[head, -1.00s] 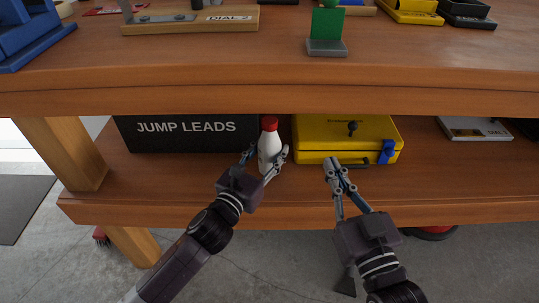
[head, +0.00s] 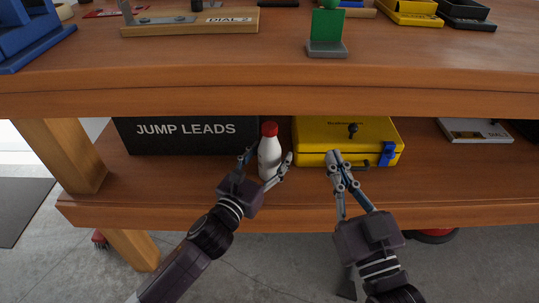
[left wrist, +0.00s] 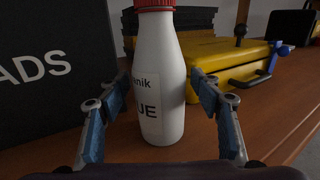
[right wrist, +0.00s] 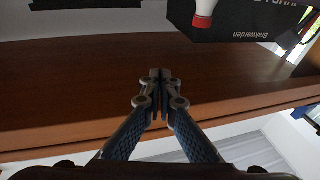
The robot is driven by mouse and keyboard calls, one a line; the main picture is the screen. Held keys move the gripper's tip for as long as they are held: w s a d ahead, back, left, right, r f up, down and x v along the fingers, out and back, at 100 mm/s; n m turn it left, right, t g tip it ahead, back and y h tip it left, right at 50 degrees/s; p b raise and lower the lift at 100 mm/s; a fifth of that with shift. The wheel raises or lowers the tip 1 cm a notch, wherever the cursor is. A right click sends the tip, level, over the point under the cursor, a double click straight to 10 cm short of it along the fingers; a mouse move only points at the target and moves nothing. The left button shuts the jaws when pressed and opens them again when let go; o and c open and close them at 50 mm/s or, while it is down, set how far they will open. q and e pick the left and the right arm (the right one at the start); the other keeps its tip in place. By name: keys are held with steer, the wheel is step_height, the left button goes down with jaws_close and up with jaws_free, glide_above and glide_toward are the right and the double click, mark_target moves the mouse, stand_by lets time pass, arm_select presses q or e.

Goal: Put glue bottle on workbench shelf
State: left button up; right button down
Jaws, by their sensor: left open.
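The white glue bottle (head: 269,155) with a red cap stands upright on the lower shelf of the workbench (head: 130,180). It stands in front of the gap between the black box and the yellow case. My left gripper (head: 267,166) is open, its fingers on either side of the bottle. In the left wrist view the bottle (left wrist: 160,80) stands between the spread fingers, with visible gaps to them. My right gripper (head: 334,160) is empty, with its fingertips together, in front of the yellow case. The right wrist view shows the closed fingertips (right wrist: 160,90) and part of the bottle (right wrist: 204,12).
A black JUMP LEADS box (head: 190,140) stands left of the bottle, and a yellow case (head: 350,140) stands right. The bench top (head: 200,70) overhangs the shelf.

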mark_target(264, 162)
arm_select(q)
steer(key=shift+r, duration=0.1)
